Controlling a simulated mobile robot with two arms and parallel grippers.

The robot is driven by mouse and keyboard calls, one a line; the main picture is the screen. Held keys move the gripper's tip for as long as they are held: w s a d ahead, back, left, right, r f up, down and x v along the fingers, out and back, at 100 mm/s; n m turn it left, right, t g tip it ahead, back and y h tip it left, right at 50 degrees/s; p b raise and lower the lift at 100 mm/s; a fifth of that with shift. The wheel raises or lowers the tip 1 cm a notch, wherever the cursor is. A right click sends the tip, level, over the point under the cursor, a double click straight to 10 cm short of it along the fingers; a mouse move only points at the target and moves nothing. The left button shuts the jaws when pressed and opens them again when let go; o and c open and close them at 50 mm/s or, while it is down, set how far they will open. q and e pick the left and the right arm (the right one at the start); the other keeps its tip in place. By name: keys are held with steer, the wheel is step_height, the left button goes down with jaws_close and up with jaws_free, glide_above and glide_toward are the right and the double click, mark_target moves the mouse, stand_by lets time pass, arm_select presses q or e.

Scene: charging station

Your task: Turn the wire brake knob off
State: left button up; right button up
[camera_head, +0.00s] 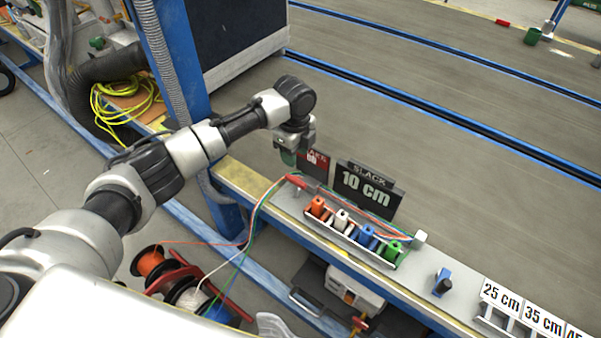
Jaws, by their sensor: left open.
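My left arm reaches in from the left, and my left gripper (290,152) points down over the far left end of the workbench (240,180). It is open, with a small green part showing at its fingertips. It is beside a red and dark panel (315,163) and a black sign reading "SLACK 10 cm" (366,190). A rack (345,236) in front of the sign holds orange, white, blue and green pieces, with coloured wires running over it. I cannot tell which part is the wire brake knob. My right gripper is out of view.
Wire spools (151,262) stand below the bench at left. A blue post (186,70) rises behind my arm. A small blue and black device (441,283) and labelled length slots (500,297) sit farther right on the bench.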

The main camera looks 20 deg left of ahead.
mark_target(296, 180)
arm_select(q)
step_height(296, 180, down, 9)
steer(key=shift+r+b, duration=0.1)
steer(key=shift+b, duration=0.7)
steer(key=shift+f, duration=0.5)
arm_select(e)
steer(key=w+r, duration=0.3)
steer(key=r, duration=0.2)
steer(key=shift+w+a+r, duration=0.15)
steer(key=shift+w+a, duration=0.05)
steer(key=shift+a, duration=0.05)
arm_select(q)
steer(key=shift+r, duration=0.1)
jaws_close()
